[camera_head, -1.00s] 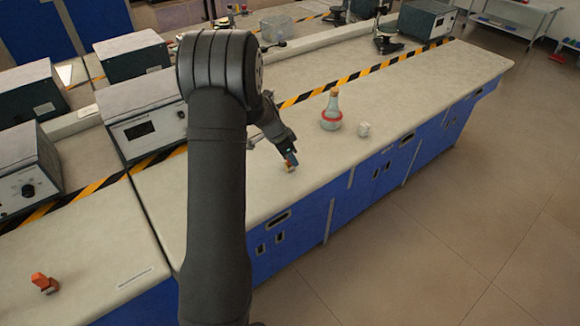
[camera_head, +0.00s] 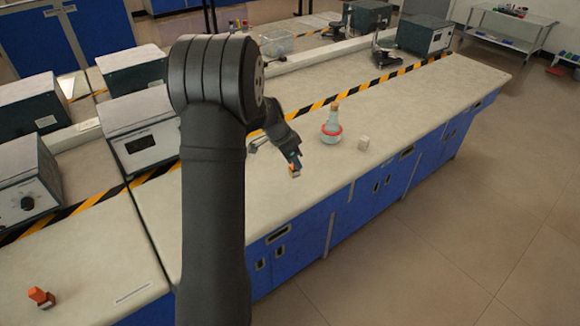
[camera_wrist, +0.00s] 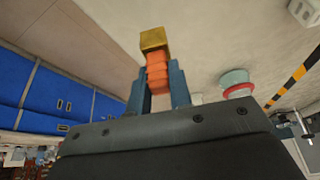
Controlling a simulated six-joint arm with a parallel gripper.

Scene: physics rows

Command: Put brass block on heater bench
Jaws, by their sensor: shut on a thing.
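My gripper (camera_wrist: 158,88) is shut on the orange ribbed part of a small piece whose gold end is the brass block (camera_wrist: 154,39). In the head view my gripper (camera_head: 292,162) and the brass block (camera_head: 295,174) are over the pale bench top (camera_head: 220,205), near its front edge. I cannot tell whether the block touches the surface. The bench has blue cupboards below. No label shows which bench part is the heater bench.
A flask with a red ring (camera_head: 331,130) and a small white cube (camera_head: 363,143) stand right of my gripper. A similar orange piece (camera_head: 41,297) stands at the far left. Instrument boxes (camera_head: 140,130) stand behind striped tape (camera_head: 340,97). The right bench end is clear.

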